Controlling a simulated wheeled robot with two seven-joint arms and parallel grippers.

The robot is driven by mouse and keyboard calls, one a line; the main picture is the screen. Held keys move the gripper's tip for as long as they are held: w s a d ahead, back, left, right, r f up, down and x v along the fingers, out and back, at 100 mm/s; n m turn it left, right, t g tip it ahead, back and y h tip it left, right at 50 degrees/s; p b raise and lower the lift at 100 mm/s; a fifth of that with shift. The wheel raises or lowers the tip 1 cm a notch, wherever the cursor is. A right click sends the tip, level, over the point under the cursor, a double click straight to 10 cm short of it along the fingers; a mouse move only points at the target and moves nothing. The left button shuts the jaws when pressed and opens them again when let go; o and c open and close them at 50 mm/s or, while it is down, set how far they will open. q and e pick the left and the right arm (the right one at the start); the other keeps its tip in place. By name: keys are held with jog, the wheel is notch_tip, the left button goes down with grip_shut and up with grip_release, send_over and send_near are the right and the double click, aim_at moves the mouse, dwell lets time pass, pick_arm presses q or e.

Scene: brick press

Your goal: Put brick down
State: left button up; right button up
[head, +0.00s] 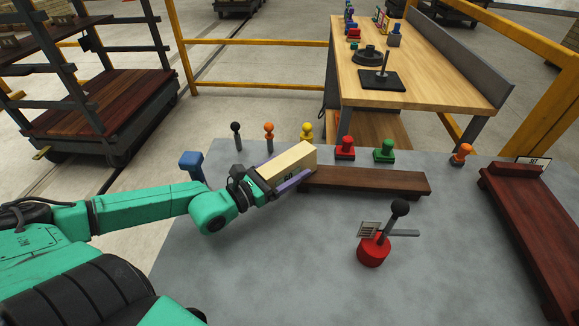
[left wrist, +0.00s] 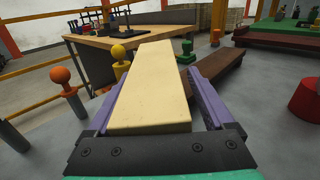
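A pale cream brick (head: 288,160) sits between the purple fingers of my left gripper (head: 285,178), which is shut on it. In the left wrist view the brick (left wrist: 152,90) points away from the gripper (left wrist: 160,100), with one finger along each side. In the head view the brick's far end is at the left end of a low dark-brown board (head: 370,180) on the grey table. I cannot tell whether the brick touches the board. The near finger hides the brick's lower side. My right gripper is not in view.
Red (head: 345,148) and green (head: 384,150) knobbed pieces stand behind the board. Black, orange and yellow (head: 307,131) knobs stand along the back edge. A red-based lever (head: 374,249) stands in front. A reddish-brown board (head: 530,225) lies at right. The front middle of the table is clear.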

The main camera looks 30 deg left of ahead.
pick_arm(q)
jog(key=shift+r, duration=0.2)
jog(key=shift+s+a+p, duration=0.25)
jog(key=shift+s+p, duration=0.25)
jog(key=shift+p, duration=0.35)
jog(key=p+v, duration=0.7)
jog(key=v, duration=0.3)
jog(key=shift+r, duration=0.1)
jog(key=shift+s+a+p, duration=0.15)
jog(key=shift+s+p, duration=0.2)
jog(key=shift+s, duration=0.15)
